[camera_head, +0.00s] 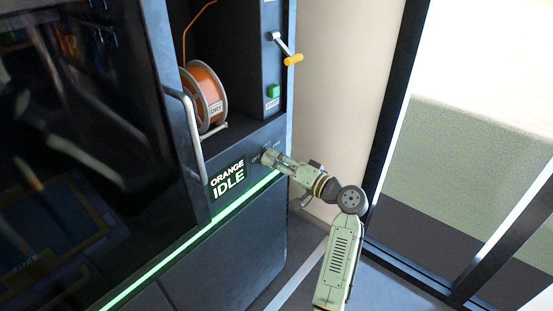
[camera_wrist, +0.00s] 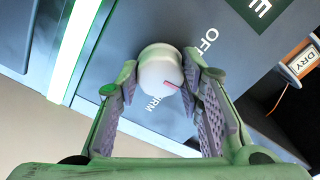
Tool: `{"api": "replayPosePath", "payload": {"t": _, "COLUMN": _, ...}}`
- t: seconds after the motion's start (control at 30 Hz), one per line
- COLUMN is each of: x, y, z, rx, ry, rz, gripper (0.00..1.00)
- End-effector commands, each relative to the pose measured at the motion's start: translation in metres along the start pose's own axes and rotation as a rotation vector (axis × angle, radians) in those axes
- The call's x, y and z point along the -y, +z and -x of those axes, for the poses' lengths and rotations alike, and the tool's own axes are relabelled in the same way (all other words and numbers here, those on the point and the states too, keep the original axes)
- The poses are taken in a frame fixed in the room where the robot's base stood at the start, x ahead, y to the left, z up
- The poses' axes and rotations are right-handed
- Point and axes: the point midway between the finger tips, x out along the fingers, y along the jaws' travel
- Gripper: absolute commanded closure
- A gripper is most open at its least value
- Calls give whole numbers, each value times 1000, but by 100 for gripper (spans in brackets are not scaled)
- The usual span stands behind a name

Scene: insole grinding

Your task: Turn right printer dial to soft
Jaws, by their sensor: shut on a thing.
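The printer dial (camera_wrist: 160,66) is a round white knob with a thin red pointer line, seen in the wrist view. The line points to the lower right of that picture, between the lettering OFF (camera_wrist: 209,40) and a partly hidden word ending in "RM" (camera_wrist: 155,103). No "soft" lettering can be read. My gripper (camera_wrist: 160,76) is shut on the dial, one finger on each side.
An orange filament spool (camera_head: 207,97) sits in the open bay above. A yellow-handled crank (camera_head: 288,52) and a green button (camera_head: 273,91) are on the panel's right side. A door handle (camera_head: 186,134) stands out at the left. A pale wall (camera_head: 345,90) lies right of the printer.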

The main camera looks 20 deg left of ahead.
Motion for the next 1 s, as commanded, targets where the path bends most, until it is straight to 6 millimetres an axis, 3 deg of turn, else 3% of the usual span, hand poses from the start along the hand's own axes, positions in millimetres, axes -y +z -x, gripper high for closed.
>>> {"api": "replayPosePath", "payload": {"t": 0.7, "x": 0, "y": 1, "z": 0, "rx": 1, "ry": -1, "rz": -79, "gripper": 94}}
{"api": "replayPosePath", "payload": {"t": 0.73, "x": 0, "y": 1, "z": 0, "rx": 1, "ry": -1, "rz": -79, "gripper": 65}}
{"api": "replayPosePath", "payload": {"t": 1.0, "x": 0, "y": 0, "z": 0, "rx": 1, "ry": -1, "rz": -78, "gripper": 47}}
